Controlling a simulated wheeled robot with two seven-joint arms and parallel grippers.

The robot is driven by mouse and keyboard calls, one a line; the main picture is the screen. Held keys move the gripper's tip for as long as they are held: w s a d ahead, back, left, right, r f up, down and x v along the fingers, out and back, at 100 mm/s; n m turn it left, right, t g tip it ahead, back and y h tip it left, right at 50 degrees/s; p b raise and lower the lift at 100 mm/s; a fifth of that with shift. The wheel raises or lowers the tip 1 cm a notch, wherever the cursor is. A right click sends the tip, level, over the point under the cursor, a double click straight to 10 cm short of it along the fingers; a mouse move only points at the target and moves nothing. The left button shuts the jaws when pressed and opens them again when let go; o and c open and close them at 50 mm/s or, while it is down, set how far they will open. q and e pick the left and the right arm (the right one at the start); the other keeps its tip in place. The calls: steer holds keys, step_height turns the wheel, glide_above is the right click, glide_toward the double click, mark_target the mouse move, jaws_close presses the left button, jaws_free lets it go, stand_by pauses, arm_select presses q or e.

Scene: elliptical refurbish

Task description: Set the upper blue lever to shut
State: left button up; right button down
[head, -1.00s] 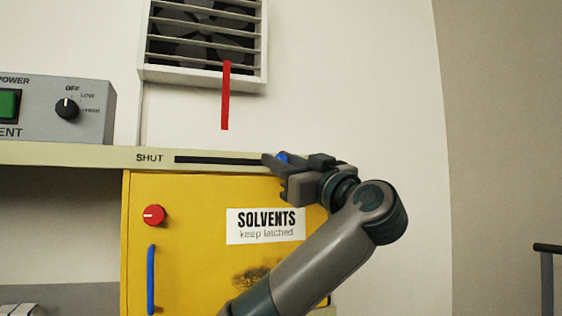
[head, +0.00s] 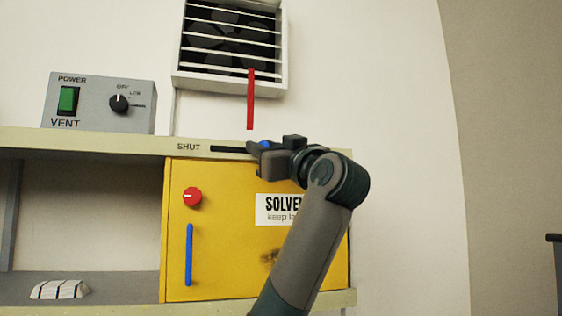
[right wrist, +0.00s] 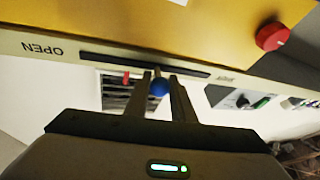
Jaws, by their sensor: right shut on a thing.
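The upper blue lever (head: 265,144) is a small blue knob in a dark horizontal slot (head: 228,149) on the shelf edge, with SHUT printed at the slot's left end. My right gripper (head: 256,151) is shut on the knob and partly hides it and the slot. In the right wrist view, which is upside down, the blue knob (right wrist: 159,88) sits between the two fingers, near the middle of the slot. OPEN is printed at the left end there, and the SHUT label at the right is blurred. My left gripper is not in view.
Below is a yellow solvents cabinet (head: 220,275) with a red knob (head: 192,197) and a blue vertical handle (head: 189,254). A grey vent control box (head: 98,103) stands on the shelf to the left. A red strip (head: 250,100) hangs from the wall vent (head: 231,40).

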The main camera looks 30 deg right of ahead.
steer(key=a, duration=0.3)
steer(key=w+a+b, duration=0.1)
steer(key=a, duration=0.2)
steer(key=w+a, duration=0.1)
steer(key=a, duration=0.1)
steer(key=shift+a+b, duration=0.35)
steer(key=shift+a, duration=0.05)
steer(key=shift+d, duration=0.1)
steer(key=c, duration=1.5)
jaws_free()
steer(key=shift+a, duration=0.3)
steer(key=shift+d, duration=0.1)
